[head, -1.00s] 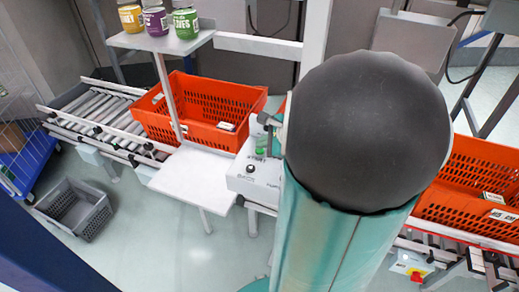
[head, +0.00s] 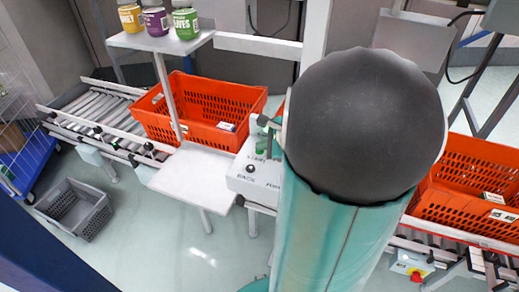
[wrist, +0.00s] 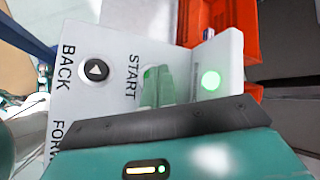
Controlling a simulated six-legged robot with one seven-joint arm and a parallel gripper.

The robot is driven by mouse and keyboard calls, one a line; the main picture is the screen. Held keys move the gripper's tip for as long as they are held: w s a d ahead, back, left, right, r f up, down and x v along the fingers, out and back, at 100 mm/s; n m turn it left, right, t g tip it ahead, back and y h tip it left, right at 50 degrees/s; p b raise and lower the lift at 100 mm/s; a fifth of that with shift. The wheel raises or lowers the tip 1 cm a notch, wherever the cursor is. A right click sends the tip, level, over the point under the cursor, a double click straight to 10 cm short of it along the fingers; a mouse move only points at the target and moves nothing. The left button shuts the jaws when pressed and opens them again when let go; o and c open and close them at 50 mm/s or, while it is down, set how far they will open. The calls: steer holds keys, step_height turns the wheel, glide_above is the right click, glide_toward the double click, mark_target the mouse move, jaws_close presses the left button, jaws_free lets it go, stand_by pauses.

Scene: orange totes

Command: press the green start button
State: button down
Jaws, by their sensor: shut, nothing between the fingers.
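A white control box (head: 250,180) stands at the conveyor, partly behind my arm in the head view. In the wrist view the box (wrist: 97,45) shows a black BACK button (wrist: 95,70), a START label and a cut-off FORW label. The green start button shows as a small green patch in the head view (head: 260,146). In the wrist view my gripper (wrist: 158,82) is shut and empty, its green fingers beside the START label, covering most of the button area. I cannot tell whether the fingertips touch the button. A glowing green lamp (wrist: 211,80) is on the upright plate.
Orange totes stand on the roller conveyor left (head: 190,120) and right (head: 470,170). A shelf (head: 160,42) holds several jars. A white side plate (head: 195,173) adjoins the box. A grey crate (head: 75,208) is on the floor, with clear floor beside it.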

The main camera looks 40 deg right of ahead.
mark_target(263, 153)
steer(key=shift+r, duration=0.85)
steer(key=shift+r, duration=0.1)
steer(key=shift+r, duration=2.4)
